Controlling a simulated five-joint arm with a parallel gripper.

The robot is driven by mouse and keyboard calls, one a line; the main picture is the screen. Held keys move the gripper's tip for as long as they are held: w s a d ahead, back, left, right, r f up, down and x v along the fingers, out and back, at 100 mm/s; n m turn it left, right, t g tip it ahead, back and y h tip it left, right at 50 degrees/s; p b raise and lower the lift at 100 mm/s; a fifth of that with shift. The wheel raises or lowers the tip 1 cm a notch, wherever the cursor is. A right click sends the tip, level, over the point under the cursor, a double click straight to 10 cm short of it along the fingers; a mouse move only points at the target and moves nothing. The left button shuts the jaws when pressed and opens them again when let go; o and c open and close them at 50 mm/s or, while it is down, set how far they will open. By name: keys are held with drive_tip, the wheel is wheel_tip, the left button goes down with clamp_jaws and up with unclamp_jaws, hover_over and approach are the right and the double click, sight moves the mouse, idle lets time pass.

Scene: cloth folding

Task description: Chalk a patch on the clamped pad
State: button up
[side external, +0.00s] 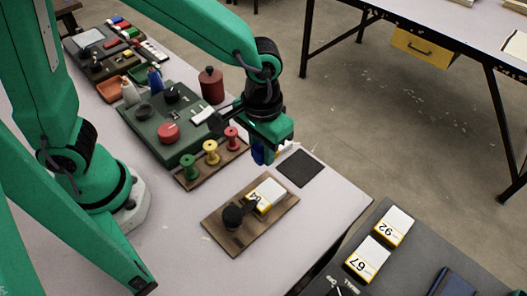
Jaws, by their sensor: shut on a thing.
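A wooden board (222,222) lies near the front edge of the table. A black clamp (234,214) on it holds a white and yellow pad (267,193) with dark digits, partly covered by the clamp arm. My gripper (264,152) is above the table, behind the pad and apart from it, near the spool rack. It is shut on a small blue piece (258,156), which could be the chalk; its shape is mostly hidden by the green fingers.
A dark square mat (300,168) lies right of my gripper. A rack with green, yellow and red spools (211,153) and a green case (150,133) stand to the left. Numbered blocks (367,259) lie on a dark surface at the front right.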

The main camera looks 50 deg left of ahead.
sight(265, 183)
drive_tip(key=shift+f, duration=0.1)
drive_tip(key=shift+f, duration=3.2)
drive_tip(key=shift+d+f, duration=0.3)
drive_tip(key=shift+f, duration=0.3)
drive_tip(key=shift+c, duration=0.4)
drive_tip(key=shift+d+f, duration=0.1)
drive_tip(key=shift+d, duration=2.55)
drive_tip(key=shift+a, duration=3.05)
drive_tip(key=shift+r, duration=4.05)
drive_tip(key=shift+s+d, duration=0.1)
